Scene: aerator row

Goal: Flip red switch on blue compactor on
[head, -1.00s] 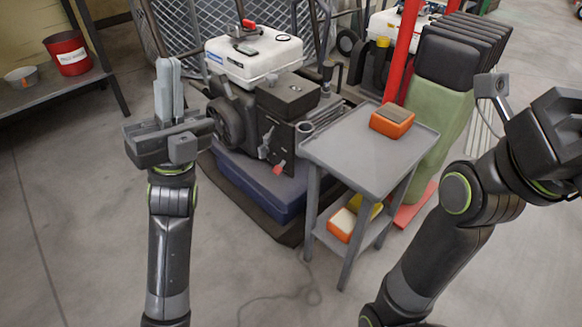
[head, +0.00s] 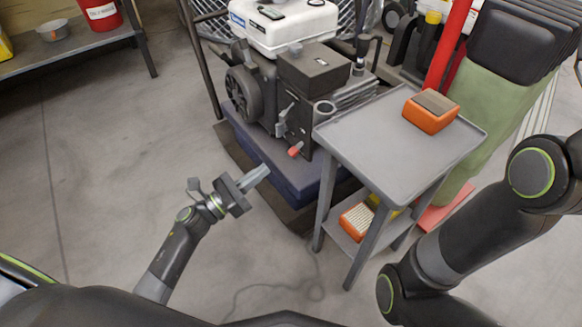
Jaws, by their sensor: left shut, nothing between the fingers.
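The blue compactor (head: 262,158) stands on the floor at centre, with a dark engine and a white tank (head: 290,25) on top. Its red switch (head: 295,150) is a small red-tipped lever low on the engine's front, beside the cart. My left gripper (head: 260,173) is shut and empty. In the picture it is below and left of the red switch, over the blue base's front edge; I cannot tell whether it touches. My right arm enters at the right edge, and its gripper is out of view.
A grey cart (head: 370,150) stands right of the compactor, close to the switch, with an orange box (head: 431,110) on top. A shelf (head: 75,48) with a red bucket (head: 100,12) is at the upper left. Floor is clear at left.

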